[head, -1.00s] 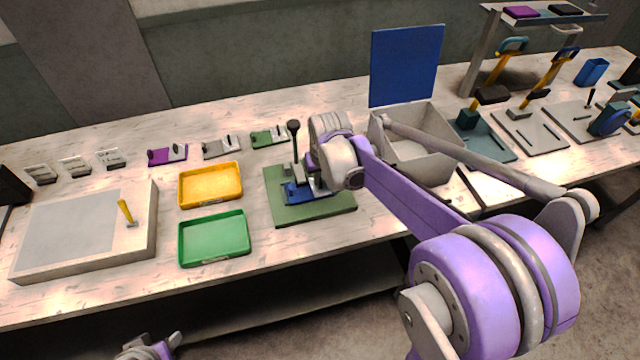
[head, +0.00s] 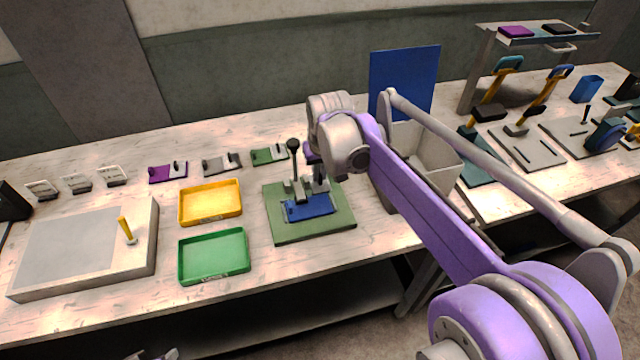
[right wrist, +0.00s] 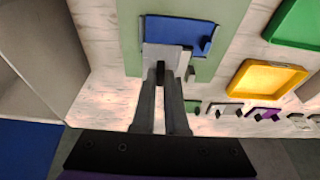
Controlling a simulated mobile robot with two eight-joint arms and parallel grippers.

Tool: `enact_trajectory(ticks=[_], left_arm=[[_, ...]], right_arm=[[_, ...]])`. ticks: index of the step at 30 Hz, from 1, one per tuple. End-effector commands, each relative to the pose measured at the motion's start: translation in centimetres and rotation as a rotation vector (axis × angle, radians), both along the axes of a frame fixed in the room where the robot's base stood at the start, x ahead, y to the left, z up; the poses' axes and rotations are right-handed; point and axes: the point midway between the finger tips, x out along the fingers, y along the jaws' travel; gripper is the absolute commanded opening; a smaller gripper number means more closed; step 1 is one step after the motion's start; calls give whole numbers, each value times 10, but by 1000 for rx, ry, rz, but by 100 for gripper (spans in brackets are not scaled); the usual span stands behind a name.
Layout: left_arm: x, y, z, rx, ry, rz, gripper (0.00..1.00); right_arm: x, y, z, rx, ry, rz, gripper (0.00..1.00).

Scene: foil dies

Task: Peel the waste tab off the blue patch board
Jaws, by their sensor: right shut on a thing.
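The blue patch board (head: 308,207) lies flat on a green base plate (head: 284,231), below a grey clamp with a black-knobbed lever (head: 293,146). It also shows at the top of the right wrist view (right wrist: 178,27). My right gripper (head: 319,184) is at the board's back right side, partly hidden by its wrist. In the right wrist view its fingers (right wrist: 161,76) are close together at a pale flat piece (right wrist: 164,54), which looks like the waste tab. Whether that piece still touches the board I cannot tell. Only a sliver of my left arm's end shows at the bottom edge.
A yellow tray (head: 211,218) and a green tray (head: 213,275) are left of the base plate. A grey bin (head: 437,178) stands right of it, behind my right arm. Small purple, grey and green fixtures line the back. A slab with a yellow handle (head: 126,229) is far left.

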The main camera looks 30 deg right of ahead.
Motion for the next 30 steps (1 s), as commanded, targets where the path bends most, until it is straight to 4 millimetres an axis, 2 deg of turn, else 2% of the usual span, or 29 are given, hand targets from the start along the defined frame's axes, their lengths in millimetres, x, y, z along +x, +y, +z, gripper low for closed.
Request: enact_trajectory(ticks=[9,30], left_arm=[[7,0,16,0,-12,0,50],[27,0,55,0,-52,0,50]], right_arm=[[1,0,33,0,-2,0,0],[1,0,85,0,-3,-1,0]])
